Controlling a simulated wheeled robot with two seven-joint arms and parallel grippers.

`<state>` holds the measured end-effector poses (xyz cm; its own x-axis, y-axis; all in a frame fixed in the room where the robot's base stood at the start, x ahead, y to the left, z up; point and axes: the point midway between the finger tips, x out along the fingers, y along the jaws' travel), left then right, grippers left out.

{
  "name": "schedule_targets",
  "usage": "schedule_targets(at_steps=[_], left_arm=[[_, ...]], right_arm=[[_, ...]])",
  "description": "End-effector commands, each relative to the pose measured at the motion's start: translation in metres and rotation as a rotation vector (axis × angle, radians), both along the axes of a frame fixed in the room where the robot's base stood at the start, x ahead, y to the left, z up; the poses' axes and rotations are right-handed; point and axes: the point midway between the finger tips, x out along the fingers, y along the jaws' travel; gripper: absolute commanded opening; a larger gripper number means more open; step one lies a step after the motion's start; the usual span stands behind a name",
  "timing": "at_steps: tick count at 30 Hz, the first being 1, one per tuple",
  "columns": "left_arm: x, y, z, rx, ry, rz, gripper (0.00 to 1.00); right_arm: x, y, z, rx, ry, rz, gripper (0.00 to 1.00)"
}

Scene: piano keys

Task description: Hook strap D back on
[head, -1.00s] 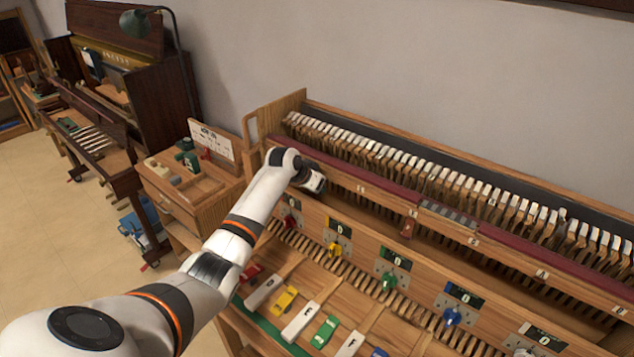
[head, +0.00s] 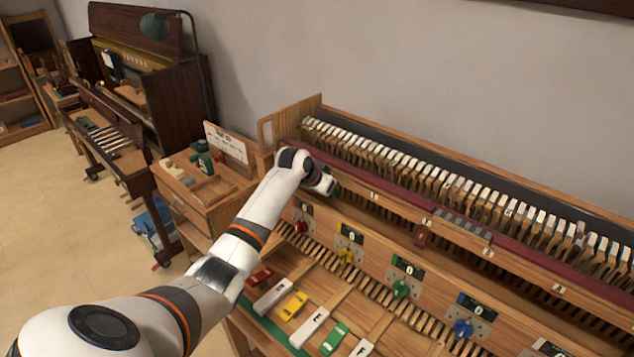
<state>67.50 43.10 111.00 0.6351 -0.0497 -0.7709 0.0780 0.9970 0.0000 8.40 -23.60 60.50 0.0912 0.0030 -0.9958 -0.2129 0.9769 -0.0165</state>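The piano action (head: 450,188) stands against the wall, with a row of white-topped hammers. A dark red rail (head: 530,267) runs along its front, above a wooden strip with small lettered tags too small to read for sure. A small reddish-brown tab (head: 422,237) hangs below the rail near its middle; I cannot tell whether it is strap D. My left gripper (head: 327,184) is at the left end of the rail, close to it. Its fingertips are too small and hidden to tell whether they are open or hold anything. My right gripper is not in view.
Below the rail are coloured knobs with small displays, such as the green knob (head: 401,288). A tray in front holds coloured blocks, including a yellow one (head: 292,305), and white lettered keys. A wooden box (head: 190,205) stands at the left. Open floor lies further left.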

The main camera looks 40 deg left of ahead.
Motion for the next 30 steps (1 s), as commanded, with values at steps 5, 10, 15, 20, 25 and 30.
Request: schedule_targets(at_steps=[5, 10, 15, 20, 25, 30], left_arm=[[-0.022, 0.003, 0.024, 0.004, -0.002, 0.0, 0.42], [-0.043, 0.004, 0.049, 0.003, -0.001, 0.0, 0.42], [-0.058, 0.005, 0.069, 0.001, -0.001, 0.001, 0.42], [-0.064, 0.005, 0.076, 0.001, 0.001, 0.001, 0.42], [-0.064, 0.005, 0.077, 0.0, 0.002, 0.0, 0.42], [-0.064, 0.005, 0.077, 0.0, 0.002, 0.0, 0.42]], right_arm=[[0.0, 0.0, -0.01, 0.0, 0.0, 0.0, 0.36], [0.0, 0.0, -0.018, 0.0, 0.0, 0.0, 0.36], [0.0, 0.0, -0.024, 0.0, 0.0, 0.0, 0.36], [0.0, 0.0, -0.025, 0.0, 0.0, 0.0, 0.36], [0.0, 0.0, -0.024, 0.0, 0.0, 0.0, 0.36], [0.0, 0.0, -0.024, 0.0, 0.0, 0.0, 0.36]])
